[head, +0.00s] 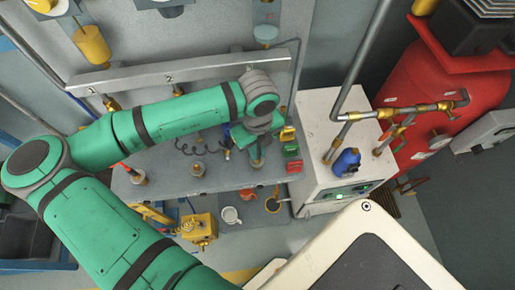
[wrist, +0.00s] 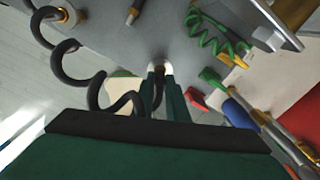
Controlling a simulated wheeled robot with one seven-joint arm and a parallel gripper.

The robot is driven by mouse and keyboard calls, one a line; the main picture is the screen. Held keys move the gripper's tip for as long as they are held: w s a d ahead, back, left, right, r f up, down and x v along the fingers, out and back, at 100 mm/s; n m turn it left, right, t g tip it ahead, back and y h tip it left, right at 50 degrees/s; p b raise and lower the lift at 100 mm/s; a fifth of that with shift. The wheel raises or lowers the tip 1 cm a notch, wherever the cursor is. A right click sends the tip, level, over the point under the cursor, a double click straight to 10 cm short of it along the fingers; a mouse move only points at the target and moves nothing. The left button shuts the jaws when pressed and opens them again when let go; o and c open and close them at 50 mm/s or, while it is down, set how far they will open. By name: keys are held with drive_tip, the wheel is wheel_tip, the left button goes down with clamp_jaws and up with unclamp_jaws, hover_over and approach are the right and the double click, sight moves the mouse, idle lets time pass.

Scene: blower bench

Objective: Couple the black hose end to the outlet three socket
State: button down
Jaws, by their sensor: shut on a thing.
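The black hose (wrist: 63,66) loops in loose coils on the left of that view and runs to the gripper. In the head view my gripper (head: 257,150) is low over the right part of the grey bench, and the held end is too small to make out. A rail (head: 140,76) along the back carries brass outlets, one marked 2 (head: 178,90).
Brass pipework (head: 410,110) and a red tank (head: 420,85) are beyond. A white mug (head: 230,215) and yellow machine (head: 199,229) are at the front. A green coiled hose (wrist: 208,38) lies nearby.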

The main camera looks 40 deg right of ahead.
drive_tip(key=c, duration=1.7)
unclamp_jaws()
drive_tip(key=shift+o, duration=0.2)
wheel_tip(320, 180, up, 11)
drive_tip(key=shift+f, duration=0.15)
